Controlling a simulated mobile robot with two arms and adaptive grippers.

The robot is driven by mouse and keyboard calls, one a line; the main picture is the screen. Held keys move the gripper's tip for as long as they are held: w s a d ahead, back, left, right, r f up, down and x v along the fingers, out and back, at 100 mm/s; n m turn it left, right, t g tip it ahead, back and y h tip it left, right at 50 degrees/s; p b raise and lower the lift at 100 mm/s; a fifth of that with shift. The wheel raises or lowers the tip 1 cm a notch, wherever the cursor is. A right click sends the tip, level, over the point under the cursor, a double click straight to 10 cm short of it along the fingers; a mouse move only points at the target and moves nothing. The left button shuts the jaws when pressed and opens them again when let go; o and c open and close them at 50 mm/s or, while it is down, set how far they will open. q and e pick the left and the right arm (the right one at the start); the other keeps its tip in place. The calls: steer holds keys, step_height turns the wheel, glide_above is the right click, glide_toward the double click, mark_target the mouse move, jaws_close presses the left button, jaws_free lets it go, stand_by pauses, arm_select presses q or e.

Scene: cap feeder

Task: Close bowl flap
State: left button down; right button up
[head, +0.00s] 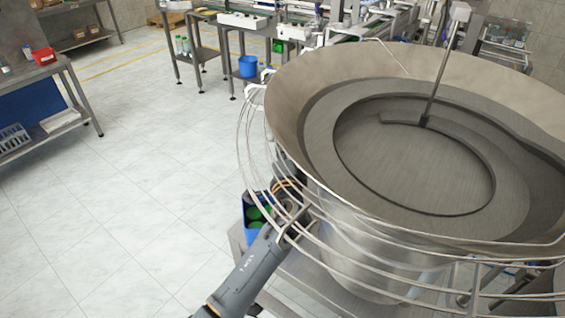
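The large steel feeder bowl (290,85) fills the right half of the head view, with a stepped inner track and a flat, empty-looking floor (415,165). I cannot clearly make out its flap. My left gripper (289,210) is at the bowl's lower left side, among the bent wire rails (246,160) that run around the outside. The rails partly cover its fingers, so I cannot tell whether it is open or shut, or whether it touches anything. My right gripper is not in view.
A blue bin (247,208) with green caps is beside my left gripper, below the bowl. A thin rod (440,75) reaches down into the bowl. A steel table with a red bin (44,56) stands at left. The tiled floor (130,200) is clear.

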arm_select(q)
steer(key=shift+w+r, duration=0.2)
steer(key=shift+w, duration=0.25)
steer(key=shift+w+f, duration=0.1)
steer(key=shift+w, duration=0.05)
steer(key=shift+a, duration=0.1)
steer(key=shift+a+m+b, duration=0.25)
steer(key=shift+m+b, duration=0.05)
steer(key=shift+b, duration=0.1)
